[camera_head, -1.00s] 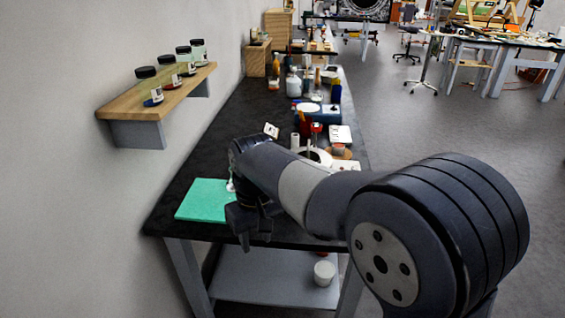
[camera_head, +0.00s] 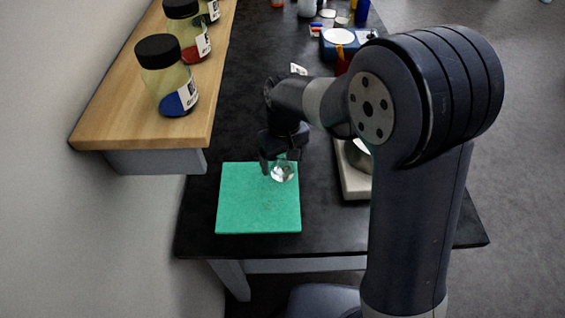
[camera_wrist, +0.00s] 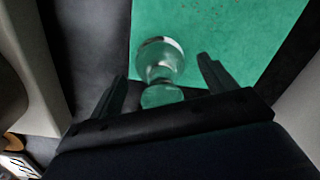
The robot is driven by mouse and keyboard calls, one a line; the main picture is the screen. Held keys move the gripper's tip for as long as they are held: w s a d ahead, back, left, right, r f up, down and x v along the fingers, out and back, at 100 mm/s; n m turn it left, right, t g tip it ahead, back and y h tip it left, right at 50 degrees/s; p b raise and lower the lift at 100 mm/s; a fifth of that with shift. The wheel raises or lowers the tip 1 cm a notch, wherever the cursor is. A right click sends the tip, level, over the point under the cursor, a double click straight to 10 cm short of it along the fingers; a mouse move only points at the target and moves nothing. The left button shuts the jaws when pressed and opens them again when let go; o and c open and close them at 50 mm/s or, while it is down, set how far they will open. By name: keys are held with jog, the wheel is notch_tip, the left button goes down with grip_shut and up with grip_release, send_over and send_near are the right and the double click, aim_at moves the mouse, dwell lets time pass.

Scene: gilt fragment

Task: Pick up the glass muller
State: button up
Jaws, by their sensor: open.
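The glass muller (camera_head: 283,172) is clear glass and stands on a green mat (camera_head: 258,210), near the mat's back edge in the head view. In the wrist view the glass muller (camera_wrist: 161,70) shows a round, shiny end and a narrower part toward my gripper. My gripper (camera_head: 281,164) is open and points down at the muller. In the wrist view its two fingers (camera_wrist: 165,85) lie left and right of the muller, with gaps on both sides. I cannot tell how deep the muller sits between them.
A wooden shelf (camera_head: 150,118) with several dark-lidded jars (camera_head: 168,78) juts from the wall at left. A pale slab (camera_head: 354,182) with a round metallic thing lies right of my gripper. A blue device (camera_head: 342,45) stands farther back. The black tabletop is bare around the mat's front.

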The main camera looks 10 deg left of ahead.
jog(key=shift+a+f, duration=0.1)
jog(key=shift+f, duration=0.2)
jog(key=shift+c, duration=0.3)
jog(key=c, duration=1.3)
